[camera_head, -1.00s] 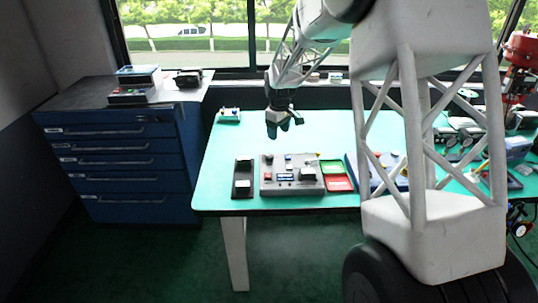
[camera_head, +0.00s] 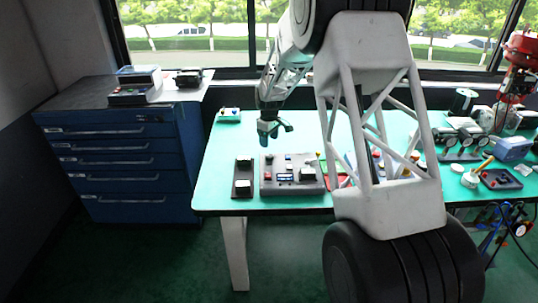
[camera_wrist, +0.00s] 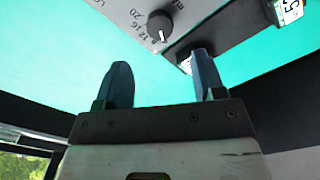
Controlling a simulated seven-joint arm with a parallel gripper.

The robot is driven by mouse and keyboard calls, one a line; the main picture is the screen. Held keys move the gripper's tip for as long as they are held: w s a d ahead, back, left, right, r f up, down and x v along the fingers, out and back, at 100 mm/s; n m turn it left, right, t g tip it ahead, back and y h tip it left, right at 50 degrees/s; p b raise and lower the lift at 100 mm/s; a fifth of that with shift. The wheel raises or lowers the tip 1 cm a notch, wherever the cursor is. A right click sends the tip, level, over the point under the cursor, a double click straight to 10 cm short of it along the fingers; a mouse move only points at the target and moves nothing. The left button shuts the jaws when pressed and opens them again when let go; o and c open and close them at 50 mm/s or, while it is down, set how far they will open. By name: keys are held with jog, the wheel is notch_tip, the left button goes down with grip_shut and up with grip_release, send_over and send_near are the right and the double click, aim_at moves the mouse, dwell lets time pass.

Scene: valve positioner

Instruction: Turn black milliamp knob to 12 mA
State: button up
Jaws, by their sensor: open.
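The black milliamp knob (camera_wrist: 160,26) shows in the wrist view on the grey face of a control box (camera_wrist: 195,14). Its dial has printed marks including 12, 16 and 20 and the letters mA. A small white mark is on the knob; its exact setting is hard to read. My gripper (camera_wrist: 160,78) is open and empty, its two dark fingers apart, below the knob in that view and not touching it. In the head view the grey box (camera_head: 292,189) is on the teal table, and my gripper (camera_head: 274,132) is above and behind it.
A dark narrow tray (camera_head: 243,180) lies left of the box on the table (camera_head: 215,190). Red and green trays at its right are partly hidden by my arm. A small device (camera_head: 229,115) stands at the back left. Several tools and parts crowd the right side.

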aim_at(269, 155)
jog(key=shift+f, duration=0.15)
jog(key=shift+f, duration=3.7)
jog(key=shift+c, duration=0.4)
jog(key=c, duration=0.8)
jog(key=shift+c, duration=0.2)
